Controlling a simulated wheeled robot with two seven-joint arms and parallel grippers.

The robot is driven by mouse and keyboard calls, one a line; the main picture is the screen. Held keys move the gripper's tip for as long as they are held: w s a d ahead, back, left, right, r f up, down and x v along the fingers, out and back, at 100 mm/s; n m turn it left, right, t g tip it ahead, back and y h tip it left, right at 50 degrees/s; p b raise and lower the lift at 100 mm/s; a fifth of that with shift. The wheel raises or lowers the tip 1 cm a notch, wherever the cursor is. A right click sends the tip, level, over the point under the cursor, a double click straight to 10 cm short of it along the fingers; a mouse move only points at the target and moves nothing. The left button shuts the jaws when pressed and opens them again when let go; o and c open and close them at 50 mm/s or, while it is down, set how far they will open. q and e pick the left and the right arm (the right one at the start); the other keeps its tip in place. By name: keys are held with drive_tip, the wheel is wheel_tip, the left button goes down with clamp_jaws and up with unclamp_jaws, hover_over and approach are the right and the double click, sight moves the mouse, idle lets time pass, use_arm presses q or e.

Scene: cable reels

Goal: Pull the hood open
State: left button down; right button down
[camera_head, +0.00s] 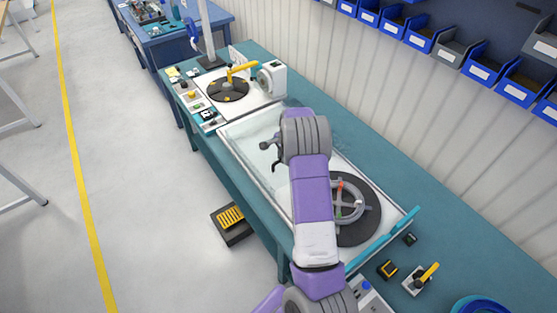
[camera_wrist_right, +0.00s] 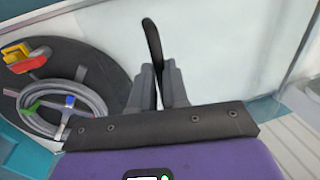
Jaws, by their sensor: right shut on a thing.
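The clear hood (camera_head: 246,138) has a pale frame and sits on the middle of the teal bench. Its pane also shows in the right wrist view (camera_wrist_right: 235,40). How far it is raised I cannot tell. The hood's black handle (camera_wrist_right: 153,42) stands up between the fingers of my right gripper (camera_wrist_right: 155,82), which are shut on it. In the head view my purple and grey right arm covers part of the hood, and the gripper (camera_head: 270,152) is mostly hidden at its far end. My left gripper is not in view.
A black disc with a grey cable reel (camera_head: 366,226) lies right of my arm. A turquoise bar (camera_head: 385,238) runs along the near right edge. Another reel station (camera_head: 229,89) stands at the back left. A black and yellow pedal (camera_head: 231,220) is on the floor.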

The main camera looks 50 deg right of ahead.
drive_tip(key=shift+w, duration=0.25)
drive_tip(key=shift+s, duration=0.1)
drive_tip(key=c, duration=1.1)
unclamp_jaws()
drive_tip(key=r, duration=0.2)
drive_tip(key=s+r, duration=0.1)
drive_tip(key=r, duration=0.4)
drive_tip(key=shift+s+a+r, duration=0.1)
drive_tip(key=shift+s+r, duration=0.15)
drive_tip(key=shift+a+f, duration=0.1)
